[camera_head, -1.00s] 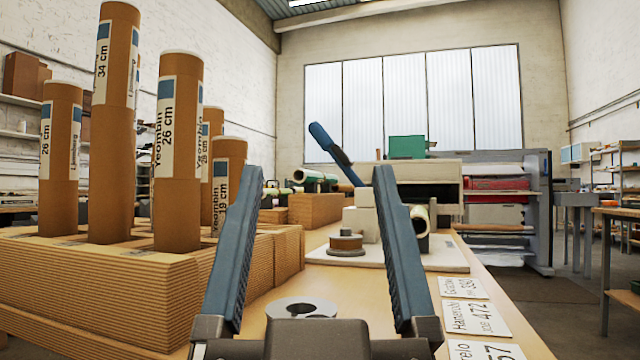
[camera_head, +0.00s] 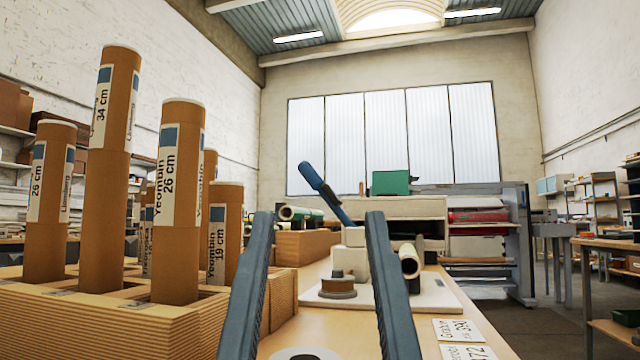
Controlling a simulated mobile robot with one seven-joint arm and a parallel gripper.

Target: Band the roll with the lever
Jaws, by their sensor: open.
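The lever (camera_head: 325,193) has a blue grip and leans up to the left from a pale banding device (camera_head: 350,262) on a white base plate (camera_head: 438,297). A brown spool (camera_head: 338,287) sits on the plate in front of the device. A pale roll (camera_head: 409,261) lies at the device's right side, end towards me, partly hidden by my right finger. My gripper (camera_head: 318,215) is open and empty. Its two dark blue fingers rise from the bottom of the picture, and the device and lever show between them. I cannot tell the distance between the fingers and the lever.
A corrugated box (camera_head: 110,315) with several tall labelled tubes (camera_head: 178,200) stands at the left. Label cards (camera_head: 459,330) lie along the table's right edge. A green box (camera_head: 391,182) and a large roll machine (camera_head: 490,235) stand behind. A grey ring lies near the bottom, between the fingers.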

